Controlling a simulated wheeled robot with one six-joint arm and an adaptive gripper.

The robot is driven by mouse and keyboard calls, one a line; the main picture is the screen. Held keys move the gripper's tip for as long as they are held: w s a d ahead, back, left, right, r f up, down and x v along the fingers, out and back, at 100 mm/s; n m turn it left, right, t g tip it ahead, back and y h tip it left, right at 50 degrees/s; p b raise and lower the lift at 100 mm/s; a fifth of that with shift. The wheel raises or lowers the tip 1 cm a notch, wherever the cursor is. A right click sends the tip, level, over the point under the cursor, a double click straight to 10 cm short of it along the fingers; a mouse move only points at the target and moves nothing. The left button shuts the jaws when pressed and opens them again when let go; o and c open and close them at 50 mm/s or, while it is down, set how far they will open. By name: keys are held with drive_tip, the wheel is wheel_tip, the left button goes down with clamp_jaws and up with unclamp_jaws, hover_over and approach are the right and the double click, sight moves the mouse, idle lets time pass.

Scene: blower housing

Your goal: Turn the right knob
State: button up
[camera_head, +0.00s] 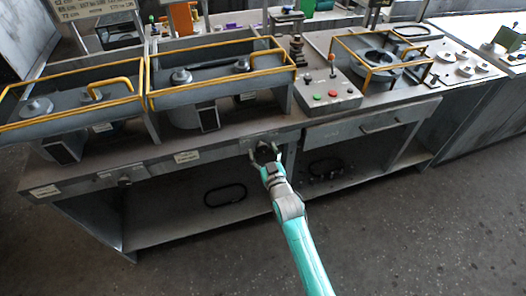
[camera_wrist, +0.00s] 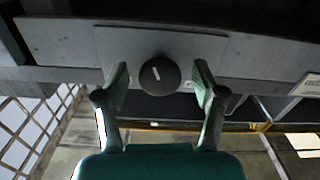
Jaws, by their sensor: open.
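The right knob (camera_wrist: 160,76) is a dark round dial with a short white mark, set on the grey front panel of the bench. In the wrist view the mark is tilted slightly from vertical. My gripper (camera_wrist: 161,68) is open, with one finger on each side of the knob and a visible gap on both sides. In the head view my gripper (camera_head: 266,160) reaches the bench's front edge and largely covers the right knob. Another small dark knob (camera_head: 124,181) is on the front panel farther left.
The workbench (camera_head: 222,150) carries yellow-railed blower housings (camera_head: 95,95) and a control box (camera_head: 328,92) with buttons and a lever. A drawer (camera_head: 365,127) is right of my gripper. A lower shelf (camera_head: 170,225) lies below. The floor in front is clear.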

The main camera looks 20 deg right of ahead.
drive_tip(key=shift+w, duration=0.1)
drive_tip(key=c, duration=1.1)
drive_tip(key=shift+c, duration=0.2)
drive_tip(key=shift+m, duration=0.4)
drive_tip(key=m, duration=0.3)
drive_tip(key=shift+a, duration=0.1)
drive_tip(key=shift+m, duration=1.8)
drive_tip(key=o, duration=1.1)
